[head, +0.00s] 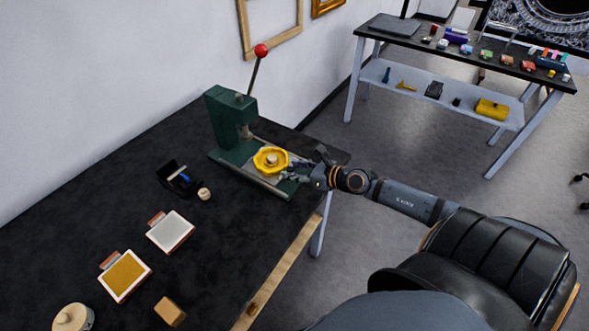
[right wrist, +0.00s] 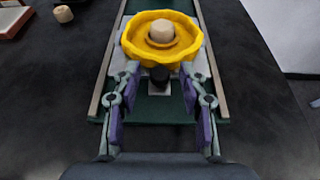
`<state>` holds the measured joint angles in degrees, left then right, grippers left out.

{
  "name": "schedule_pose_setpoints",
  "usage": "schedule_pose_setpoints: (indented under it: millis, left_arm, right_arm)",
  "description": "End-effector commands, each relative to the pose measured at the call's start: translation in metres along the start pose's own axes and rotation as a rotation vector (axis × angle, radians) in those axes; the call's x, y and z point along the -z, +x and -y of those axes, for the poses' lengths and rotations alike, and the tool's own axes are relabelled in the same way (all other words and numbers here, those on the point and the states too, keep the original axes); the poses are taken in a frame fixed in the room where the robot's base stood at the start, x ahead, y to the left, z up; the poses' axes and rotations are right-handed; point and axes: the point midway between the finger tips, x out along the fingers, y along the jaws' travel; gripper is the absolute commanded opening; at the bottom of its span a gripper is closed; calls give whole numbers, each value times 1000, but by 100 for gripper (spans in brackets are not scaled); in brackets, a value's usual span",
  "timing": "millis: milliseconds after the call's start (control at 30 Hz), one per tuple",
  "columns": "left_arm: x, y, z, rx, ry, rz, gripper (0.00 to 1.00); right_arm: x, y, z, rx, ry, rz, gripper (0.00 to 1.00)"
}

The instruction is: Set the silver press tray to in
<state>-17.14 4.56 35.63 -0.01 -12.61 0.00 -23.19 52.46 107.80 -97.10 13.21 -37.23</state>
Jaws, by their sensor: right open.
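The green press (head: 231,122) stands at the far end of the black table, its lever raised. Its silver press tray (right wrist: 204,66) sits on the rails, out in front of the press body. A yellow scalloped dish with a pale knob (head: 270,159) rests on the tray and hides most of it; the dish also shows in the right wrist view (right wrist: 160,40). A dark knob (right wrist: 160,76) is at the tray's near end. My right gripper (right wrist: 161,75) is open, with its fingers on either side of this knob. I cannot tell whether they touch it. My left gripper is not in view.
The rails (right wrist: 103,65) flank the tray. A small pale knob (head: 204,194), a black box (head: 173,178), two framed pads (head: 170,231) and a wooden block (head: 170,311) lie on the table (head: 80,205). Another workbench (head: 440,70) stands beyond, across open floor.

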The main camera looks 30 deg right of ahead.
Motion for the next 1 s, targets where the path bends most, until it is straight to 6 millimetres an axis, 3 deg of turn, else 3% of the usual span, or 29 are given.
schedule_pose_setpoints:
  millis: [300, 633, 1000]
  left_arm:
    - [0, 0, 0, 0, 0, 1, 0]
    - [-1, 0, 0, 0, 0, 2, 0]
    - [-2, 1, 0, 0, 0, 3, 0]
  right_arm:
    - [0, 2, -1, -1, 0, -1, 42]
    - [0, 2, -1, -1, 0, -1, 0]
    - [-1, 6, 0, 0, 2, 3, 0]
